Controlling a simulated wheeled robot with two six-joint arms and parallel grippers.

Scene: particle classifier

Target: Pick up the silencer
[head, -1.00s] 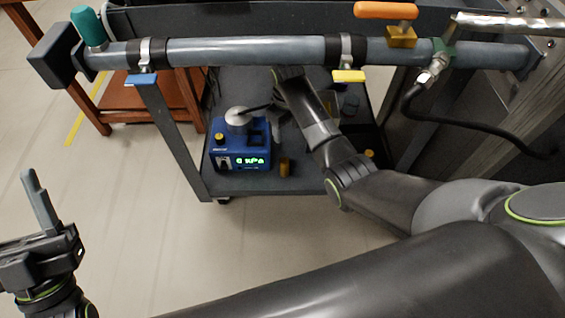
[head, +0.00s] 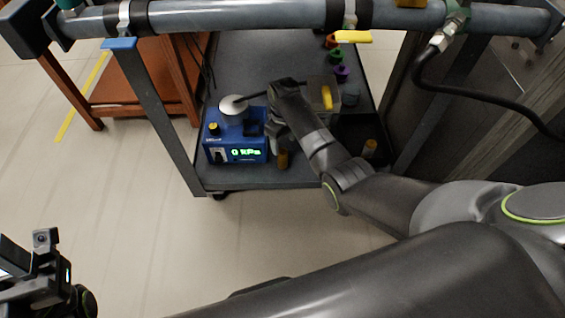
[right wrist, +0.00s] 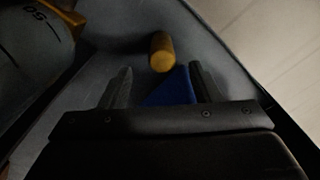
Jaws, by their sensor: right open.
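A small brass-coloured cylinder, which looks like the silencer (head: 283,158), stands on the trolley's lower shelf just right of the blue instrument. In the right wrist view a brass-coloured cylinder, apparently the same silencer (right wrist: 161,51), lies beyond my fingertips, roughly between their lines. My right gripper (right wrist: 160,84) is open and empty, with a blue patch showing behind its right finger. In the head view my right gripper (head: 274,128) is beside the blue instrument, its fingertips hard to see. My left gripper (head: 38,262) is at the lower left, far from the shelf; its jaw opening is unclear.
The blue instrument (head: 236,134) has a green display and a grey disc-like top. Several coloured parts sit behind. A grey pipe (head: 240,17) crosses above the shelf; a trolley leg (head: 160,112) stands left. The floor in front is clear.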

